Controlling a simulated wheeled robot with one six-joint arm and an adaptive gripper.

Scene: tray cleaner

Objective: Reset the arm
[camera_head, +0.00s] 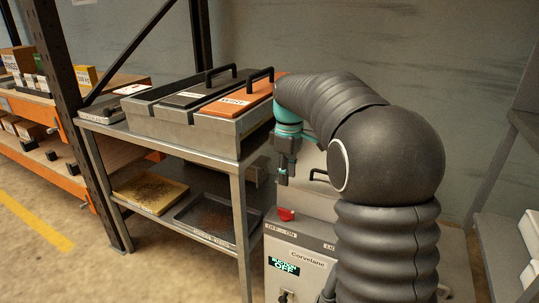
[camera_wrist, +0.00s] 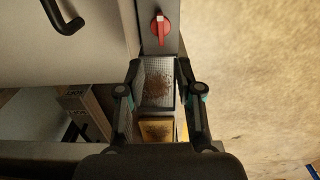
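My gripper (camera_head: 284,172) hangs at the end of my black-sleeved arm, pointing down above the grey Corvelane machine. In the wrist view my gripper (camera_wrist: 160,92) has its two fingers spread apart with nothing between them. The machine (camera_head: 306,256) has a red switch (camera_head: 286,214) on its front edge and a lit display reading OFF. The red switch also shows in the wrist view (camera_wrist: 161,29), ahead of the fingers and apart from them. Part of the machine is hidden behind my arm.
A metal table (camera_head: 228,160) left of the machine carries a grey two-lid box (camera_head: 165,128) with black handles. Two trays with brown debris, one yellow (camera_head: 150,192) and one dark (camera_head: 206,218), lie on its lower shelf. Shelving stands at far left; floor is clear in front.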

